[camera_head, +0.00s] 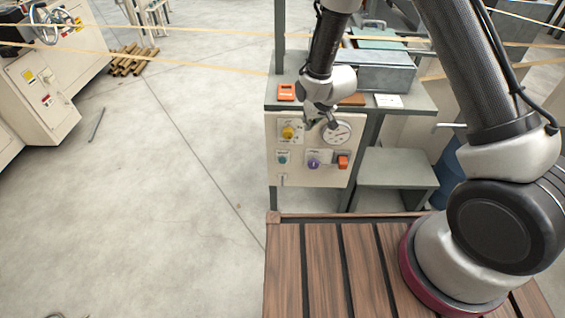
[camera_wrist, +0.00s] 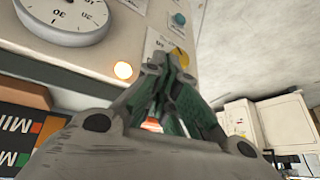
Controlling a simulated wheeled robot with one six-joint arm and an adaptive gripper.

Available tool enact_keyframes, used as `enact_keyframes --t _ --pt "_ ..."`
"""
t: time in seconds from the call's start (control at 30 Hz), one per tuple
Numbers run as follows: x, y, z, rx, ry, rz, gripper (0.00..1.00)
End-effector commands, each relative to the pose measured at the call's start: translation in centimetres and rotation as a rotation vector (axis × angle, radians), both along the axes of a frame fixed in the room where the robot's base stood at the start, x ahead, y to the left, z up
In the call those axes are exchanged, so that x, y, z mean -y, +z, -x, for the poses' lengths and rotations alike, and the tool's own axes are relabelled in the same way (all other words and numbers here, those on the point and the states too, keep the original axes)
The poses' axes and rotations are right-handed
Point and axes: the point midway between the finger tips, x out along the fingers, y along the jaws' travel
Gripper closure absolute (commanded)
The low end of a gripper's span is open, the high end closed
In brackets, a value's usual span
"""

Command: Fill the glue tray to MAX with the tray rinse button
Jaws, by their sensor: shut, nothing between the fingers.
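The control panel (camera_head: 325,178) on the grey machine carries a yellow knob (camera_head: 288,132), a teal button (camera_head: 283,158), a purple knob (camera_head: 314,164), an orange-red switch (camera_head: 343,162) and a round gauge (camera_head: 337,133). Their labels are unreadable, so I cannot tell which is tray rinse. My gripper (camera_head: 320,119) is shut and empty in front of the panel's upper part. In the wrist view its fingertips (camera_wrist: 167,64) appear beside the yellow knob (camera_wrist: 182,56) and a glowing orange lamp (camera_wrist: 123,70); contact is unclear. A grey metal tray-like box (camera_head: 385,75) stands above the panel; its glue level is not visible.
Inverted MIN and MAX-like markings (camera_wrist: 18,140) show at the wrist view's lower left. A grey step (camera_head: 397,168) stands right of the panel. Pale strips cross above. The floor at left is open.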

Motion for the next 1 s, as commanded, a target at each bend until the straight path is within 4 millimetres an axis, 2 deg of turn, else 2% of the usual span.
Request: enact_keyframes --t 0.03,0.2,0.3,0.4,0.5,0.6,1.0 --pt "-1.4 -3.8 0.5 0.006 0.017 -0.003 1.00" --pt "-5.1 -14.1 2.4 0.074 0.058 -0.042 1.00" --pt "-6.5 -19.9 4.3 0.133 0.081 -0.079 1.00" --pt "-7.5 -23.9 5.7 0.225 0.095 -0.143 1.00" --pt "-8.1 -26.0 6.7 0.324 0.102 -0.217 1.00" --pt "-8.4 -26.9 7.5 0.400 0.106 -0.277 1.00" --pt "-8.5 -27.1 8.0 0.462 0.108 -0.328 1.00"
